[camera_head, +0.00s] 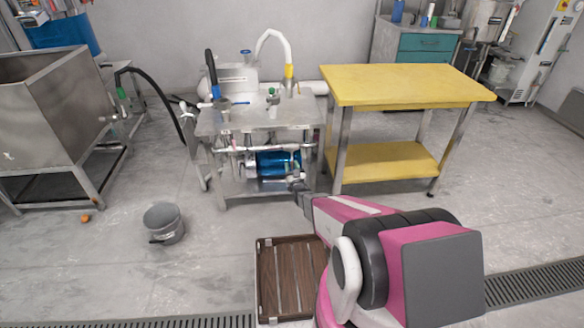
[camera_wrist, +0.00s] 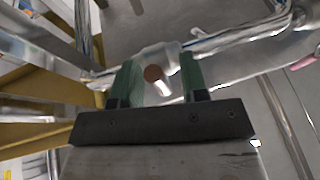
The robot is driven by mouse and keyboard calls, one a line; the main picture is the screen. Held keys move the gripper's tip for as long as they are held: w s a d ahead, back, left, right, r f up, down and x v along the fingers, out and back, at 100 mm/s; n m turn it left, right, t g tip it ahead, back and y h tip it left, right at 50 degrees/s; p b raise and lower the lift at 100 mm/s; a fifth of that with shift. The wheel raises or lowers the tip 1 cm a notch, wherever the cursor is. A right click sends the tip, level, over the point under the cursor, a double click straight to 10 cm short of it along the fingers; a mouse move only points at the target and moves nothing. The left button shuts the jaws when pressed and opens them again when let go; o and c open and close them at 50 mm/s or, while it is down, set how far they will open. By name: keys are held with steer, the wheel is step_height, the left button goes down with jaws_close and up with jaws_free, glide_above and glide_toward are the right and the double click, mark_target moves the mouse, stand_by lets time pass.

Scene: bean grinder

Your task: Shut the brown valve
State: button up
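I cannot make out the brown valve there.
A yellow table (camera_head: 405,84) with a lower shelf stands just right of the pump table. A blue motor (camera_head: 272,164) sits under the pump table. A grey bucket (camera_head: 163,223) and a brown slatted crate (camera_head: 265,285) are on the floor. Open floor lies at the left front.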

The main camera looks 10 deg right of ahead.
steer(key=shift+r, duration=0.1)
steer(key=r, duration=0.4)
steer(key=shift+s+a+r, duration=0.15)
steer(key=shift+s+r, duration=0.05)
steer(key=shift+r, duration=0.1)
steer(key=s+a+r, duration=0.6)
steer(key=a, duration=0.3)
steer(key=shift+s+a+r, duration=0.15)
steer(key=shift+s, duration=0.05)
steer(key=s+d+r+m+g+h, duration=0.1)
steer(key=s+d+g+h, duration=0.4)
steer(key=d+g, duration=0.6)
steer(key=s+d+r+g, duration=0.2)
steer(key=s+g, duration=0.3)
steer(key=s, duration=0.4)
steer(key=s+d+r+m+g, duration=0.1)
steer(key=s+d+r+g, duration=0.2)
steer(key=s+g, duration=0.3)
steer(key=s+r, duration=0.1)
steer(key=s, duration=0.3)
steer(key=shift+y, duration=0.3)
